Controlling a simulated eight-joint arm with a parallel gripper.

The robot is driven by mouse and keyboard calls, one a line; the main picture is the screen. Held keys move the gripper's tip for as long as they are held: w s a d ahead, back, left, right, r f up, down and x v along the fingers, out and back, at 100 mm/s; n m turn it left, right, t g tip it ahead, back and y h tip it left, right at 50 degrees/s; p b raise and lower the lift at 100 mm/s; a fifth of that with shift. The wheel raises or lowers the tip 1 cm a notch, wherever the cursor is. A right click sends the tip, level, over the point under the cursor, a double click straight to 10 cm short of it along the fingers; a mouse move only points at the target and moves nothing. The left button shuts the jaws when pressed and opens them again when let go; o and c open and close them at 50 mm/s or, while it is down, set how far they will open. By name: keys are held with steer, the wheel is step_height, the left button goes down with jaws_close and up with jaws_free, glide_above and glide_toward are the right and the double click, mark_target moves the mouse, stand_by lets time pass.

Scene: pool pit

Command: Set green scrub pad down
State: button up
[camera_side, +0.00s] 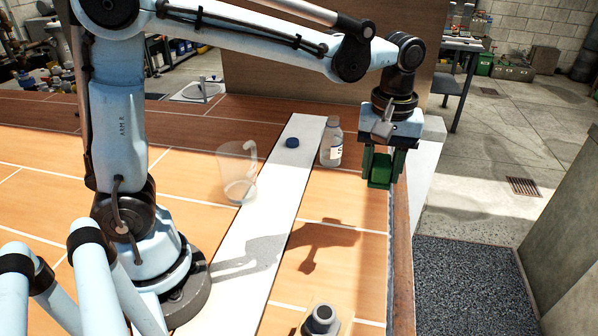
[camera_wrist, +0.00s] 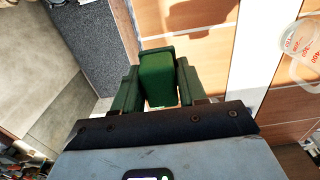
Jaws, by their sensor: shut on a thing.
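The green scrub pad (camera_side: 380,170) is held between the fingers of my gripper (camera_side: 382,166), at the right side of the wooden table in the side view. In the wrist view the pad (camera_wrist: 158,80) sits between the two green fingers of my gripper (camera_wrist: 158,88), which are shut on it. The pad appears raised above the table near its right edge. A shadow of my arm and gripper falls on the table to the left of it. The pad's underside is hidden.
A clear measuring jug (camera_side: 238,175) stands left of the white strip (camera_side: 262,215). A blue cap (camera_side: 292,142) lies on the strip, beside a clear labelled bottle (camera_side: 332,145). A dark-capped container (camera_side: 322,318) is at the front. The tabletop (camera_side: 340,265) between is clear.

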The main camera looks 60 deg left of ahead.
step_height(320, 180, down, 3)
steer(key=shift+a+r, duration=0.1)
steer(key=shift+r, duration=0.1)
glide_above(356, 196)
step_height(356, 196, down, 7)
steer(key=shift+f, duration=1.95)
steer(key=shift+f, duration=0.15)
steer(key=o, duration=1)
steer(key=shift+o, duration=0.2)
